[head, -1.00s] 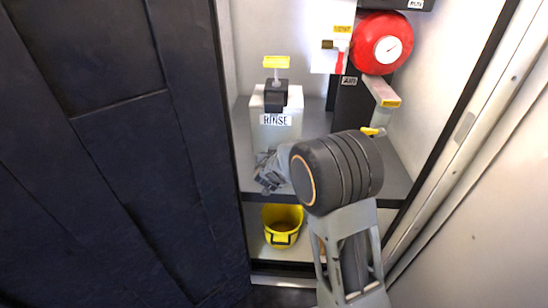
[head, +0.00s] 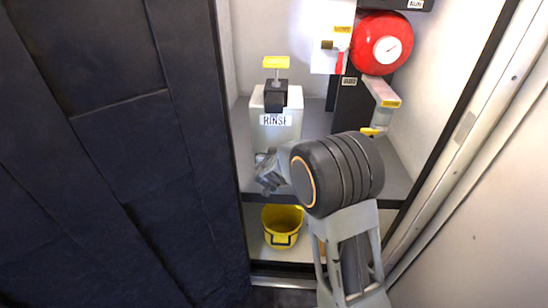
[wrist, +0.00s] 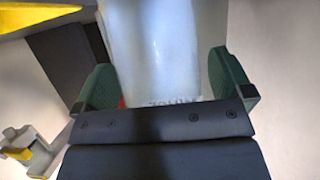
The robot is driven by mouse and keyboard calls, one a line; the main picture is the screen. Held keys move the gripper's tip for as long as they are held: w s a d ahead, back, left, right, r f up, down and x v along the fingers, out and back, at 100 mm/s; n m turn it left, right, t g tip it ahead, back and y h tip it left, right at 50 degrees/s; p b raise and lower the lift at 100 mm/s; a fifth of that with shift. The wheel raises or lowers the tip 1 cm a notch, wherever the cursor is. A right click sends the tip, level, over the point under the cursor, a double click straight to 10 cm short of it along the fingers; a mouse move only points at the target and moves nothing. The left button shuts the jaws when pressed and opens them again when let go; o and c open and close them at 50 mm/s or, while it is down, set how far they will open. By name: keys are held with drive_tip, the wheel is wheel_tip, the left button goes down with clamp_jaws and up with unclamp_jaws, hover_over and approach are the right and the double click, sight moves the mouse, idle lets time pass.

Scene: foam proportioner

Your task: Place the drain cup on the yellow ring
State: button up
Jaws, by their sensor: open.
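My gripper (head: 268,174) is over the cabinet shelf, in front of the box marked RINSE. In the wrist view its two green-padded fingers (wrist: 165,85) are apart. A gap shows at the right finger; contact at the left one cannot be told. In the head view the cup is mostly hidden by my gripper. A yellow curved band (wrist: 40,15) shows at the wrist view's upper left; I cannot tell whether it is the yellow ring. A yellow piece (head: 373,131) shows beside my wrist.
The white RINSE box (head: 276,108) with a yellow-tagged top stands behind my gripper. A red round tank (head: 382,43) and a grey arm with a yellow label (head: 382,92) are at the right. A yellow bucket (head: 282,226) sits on the lower shelf. A dark door (head: 110,150) fills the left.

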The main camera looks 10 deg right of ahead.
drive_tip(key=v, duration=1.1)
drive_tip(key=s+d+r+g+h, duration=0.1)
drive_tip(key=s+d+g+h, duration=0.2)
drive_tip(key=s+d+g, duration=0.6)
drive_tip(key=s+a+n+g+y, duration=0.1)
drive_tip(key=s+a+n+y, duration=0.2)
drive_tip(key=s, duration=0.9)
drive_tip(key=a+f+y, duration=0.1)
drive_tip(key=a+y, duration=0.1)
drive_tip(key=y, duration=0.2)
drive_tip(key=shift+a+n, duration=0.3)
drive_tip(key=shift+a, duration=0.05)
drive_tip(key=shift+s+r, duration=0.1)
drive_tip(key=shift+s, duration=0.05)
